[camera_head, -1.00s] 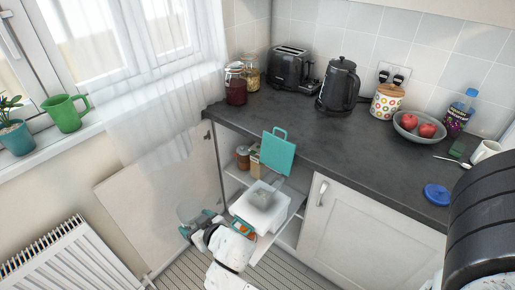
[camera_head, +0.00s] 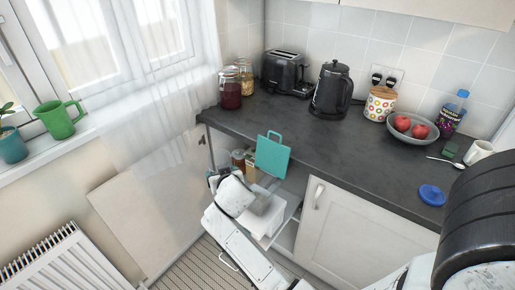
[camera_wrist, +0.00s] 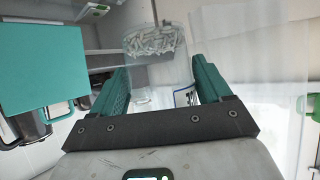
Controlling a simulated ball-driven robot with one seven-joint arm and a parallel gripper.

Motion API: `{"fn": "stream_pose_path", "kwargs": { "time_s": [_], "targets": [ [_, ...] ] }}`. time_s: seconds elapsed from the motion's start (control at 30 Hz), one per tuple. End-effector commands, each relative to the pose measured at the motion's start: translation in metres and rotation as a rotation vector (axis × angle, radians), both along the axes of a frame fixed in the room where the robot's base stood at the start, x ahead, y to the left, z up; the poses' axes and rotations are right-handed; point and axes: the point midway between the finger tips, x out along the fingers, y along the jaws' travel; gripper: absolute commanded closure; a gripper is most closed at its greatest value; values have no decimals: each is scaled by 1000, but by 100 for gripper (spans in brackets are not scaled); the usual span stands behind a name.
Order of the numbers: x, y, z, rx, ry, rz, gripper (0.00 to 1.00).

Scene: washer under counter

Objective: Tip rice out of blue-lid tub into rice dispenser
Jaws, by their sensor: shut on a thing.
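My gripper (camera_head: 213,180) is at the open cupboard, left of the rice dispenser. In the wrist view its green fingers (camera_wrist: 160,72) stand apart with clear plastic between them, the tub (camera_wrist: 184,96), gripped and showing a small label. Whitish rice (camera_wrist: 155,40) shows in clear plastic beyond the fingertips; I cannot tell whether any is pouring. In the head view my arm mostly hides the tub. The rice dispenser (camera_head: 262,221) is a white box with a clear upper part (camera_head: 266,203), low in the cupboard. The blue lid (camera_head: 431,195) lies on the counter, off the tub.
A teal board (camera_head: 272,155) hangs at the counter edge above the cupboard, close right of my gripper; it also fills the left of the wrist view (camera_wrist: 42,70). Jars (camera_head: 239,158) stand behind. The open cupboard door (camera_head: 145,215) is at left. A closed door (camera_head: 355,230) is at right.

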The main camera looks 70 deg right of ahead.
Motion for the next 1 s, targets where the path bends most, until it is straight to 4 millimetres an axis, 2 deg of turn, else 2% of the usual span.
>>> {"fn": "stream_pose_path", "kwargs": {
  "time_s": [1.0],
  "targets": [
    [-15,-17,28,316,-308,-1,83]
  ]
}}
